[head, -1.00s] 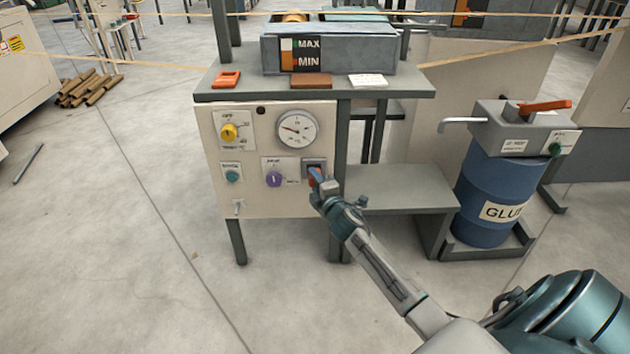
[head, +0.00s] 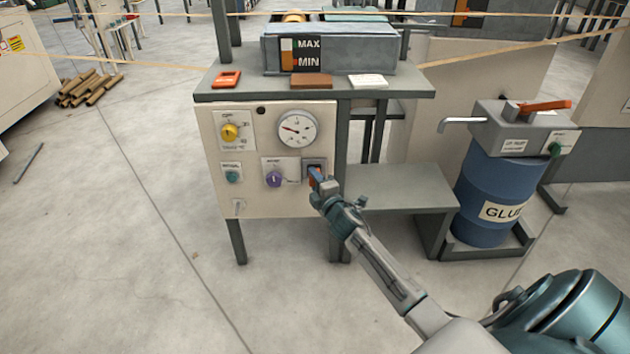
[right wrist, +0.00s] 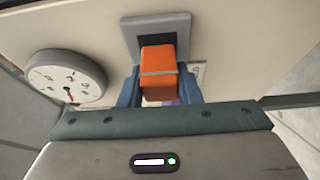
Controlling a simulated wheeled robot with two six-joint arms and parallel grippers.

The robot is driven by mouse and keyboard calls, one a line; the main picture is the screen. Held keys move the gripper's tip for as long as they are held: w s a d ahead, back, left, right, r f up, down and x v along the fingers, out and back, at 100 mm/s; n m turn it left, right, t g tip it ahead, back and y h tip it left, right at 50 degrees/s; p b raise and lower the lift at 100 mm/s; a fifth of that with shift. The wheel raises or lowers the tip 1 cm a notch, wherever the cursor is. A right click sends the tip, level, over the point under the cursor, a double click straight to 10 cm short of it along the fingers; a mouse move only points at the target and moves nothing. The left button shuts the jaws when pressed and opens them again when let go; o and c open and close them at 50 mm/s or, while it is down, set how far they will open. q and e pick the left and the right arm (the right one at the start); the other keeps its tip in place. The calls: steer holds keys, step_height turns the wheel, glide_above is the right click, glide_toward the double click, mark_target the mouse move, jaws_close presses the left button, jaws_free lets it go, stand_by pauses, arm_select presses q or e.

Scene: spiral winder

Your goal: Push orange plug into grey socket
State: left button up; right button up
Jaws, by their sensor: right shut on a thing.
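The orange plug (right wrist: 158,62) is held between the blue fingers of my right gripper (right wrist: 158,90) in the right wrist view. The plug's far end is at the dark opening of the grey socket (right wrist: 181,26) and hides part of it. I cannot tell how deep the plug sits. In the head view my right gripper (head: 318,184) is at the grey socket (head: 313,164) on the lower right of the cream panel. A bit of the orange plug (head: 314,181) shows there. My left gripper is not in view.
The cream panel (head: 215,190) also has a yellow knob (head: 229,131), a round gauge (head: 296,130), a teal button (head: 232,177) and a purple knob (head: 274,179). A grey shelf (head: 400,190) and a blue glue drum (head: 490,195) stand to the right.

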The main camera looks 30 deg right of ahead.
steer(key=shift+w+d, duration=0.3)
steer(key=shift+w, duration=0.15)
steer(key=o, duration=1)
steer(key=shift+s+f, duration=0.1)
steer(key=shift+s, duration=0.2)
steer(key=shift+s+a+b, duration=0.15)
steer(key=shift+s+a, duration=0.15)
steer(key=shift+s, duration=1.4)
steer(key=shift+s+a+b, duration=0.1)
steer(key=shift+s+a, duration=0.15)
steer(key=shift+s, duration=1.4)
steer(key=shift+s+a+b, duration=0.15)
steer(key=shift+s+a, duration=0.15)
steer(key=shift+s, duration=1.4)
